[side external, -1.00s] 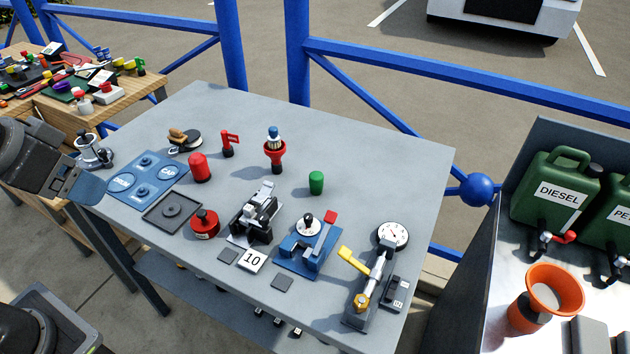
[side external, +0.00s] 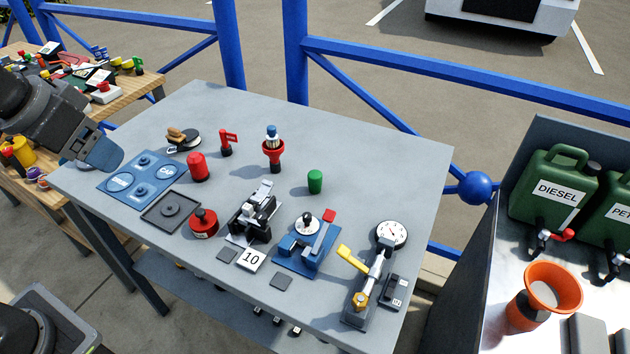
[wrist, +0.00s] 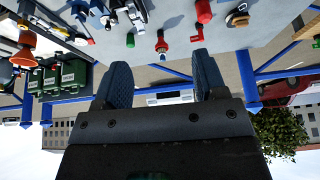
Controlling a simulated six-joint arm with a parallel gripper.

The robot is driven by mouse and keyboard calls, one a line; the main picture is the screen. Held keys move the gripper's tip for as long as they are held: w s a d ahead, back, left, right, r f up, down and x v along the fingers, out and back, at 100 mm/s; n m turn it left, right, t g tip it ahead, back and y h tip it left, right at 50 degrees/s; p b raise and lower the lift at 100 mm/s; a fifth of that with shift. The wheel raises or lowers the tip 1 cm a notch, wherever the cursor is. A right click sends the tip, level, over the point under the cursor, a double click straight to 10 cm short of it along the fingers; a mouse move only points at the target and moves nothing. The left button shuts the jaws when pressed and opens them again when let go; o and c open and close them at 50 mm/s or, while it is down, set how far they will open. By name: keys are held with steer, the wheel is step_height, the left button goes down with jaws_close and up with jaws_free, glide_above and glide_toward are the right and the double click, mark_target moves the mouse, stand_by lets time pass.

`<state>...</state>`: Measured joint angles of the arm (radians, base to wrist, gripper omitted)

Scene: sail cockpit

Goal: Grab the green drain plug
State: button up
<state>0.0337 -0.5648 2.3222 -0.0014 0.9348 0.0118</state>
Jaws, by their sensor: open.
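The green drain plug (side external: 315,182) is a small green cylinder standing upright on the grey table (side external: 400,165), right of the red funnel-shaped piece. It also shows in the wrist view (wrist: 130,40), near the top left of centre. My gripper (side external: 112,160) is at the left edge of the table in the side view, far from the plug, above the blue panel's left side. In the wrist view its two blue fingers (wrist: 160,72) are spread apart with nothing between them.
Between my gripper and the plug stand a red cylinder (side external: 197,167), a red flag piece (side external: 227,144) and a red funnel-shaped holder (side external: 273,152). A black clamp device (side external: 250,215) and blue lever device (side external: 305,248) stand in front. The table behind the plug is clear.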

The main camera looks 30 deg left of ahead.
steer(key=w+d+r+m+g, duration=0.1)
steer(key=w+d+r, duration=0.15)
steer(key=w, duration=0.75)
steer(key=m+g, duration=0.3)
glide_above(315, 173)
steer(key=s, duration=0.1)
step_height(315, 173, down, 16)
steer(key=f, duration=0.8)
steer(key=w+f, duration=0.1)
steer(key=f, duration=0.4)
steer(key=shift+w+f, duration=0.1)
steer(key=shift+c, duration=0.5)
steer(key=c, duration=0.9)
